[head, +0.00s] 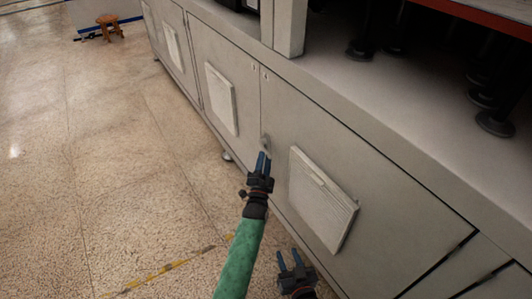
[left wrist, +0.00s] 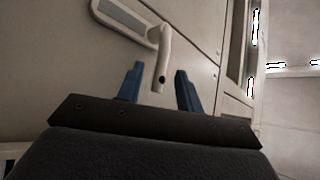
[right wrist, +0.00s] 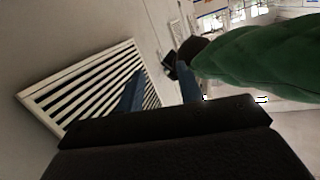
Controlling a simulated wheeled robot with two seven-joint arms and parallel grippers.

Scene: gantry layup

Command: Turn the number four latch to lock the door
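The latch (head: 265,142) is a small grey handle on the grey cabinet door (head: 315,150), near the seam with the neighbouring panel. In the left wrist view the latch handle (left wrist: 163,60) is a pale curved lever on an oblong plate, and its end reaches down between my left gripper's fingers. My left gripper (head: 263,163) is open at the latch, with a blue finger on each side of the lever and gaps visible. My right gripper (head: 290,262) is open and empty, low in front of the cabinet. No number can be read on the latch.
A louvred vent (head: 322,198) sticks out from the door right of the latch; it shows close to my right gripper in the right wrist view (right wrist: 90,85). Another vent (head: 221,98) is on the panel to the left. The floor (head: 110,170) at left is clear up to a wooden stool (head: 109,27).

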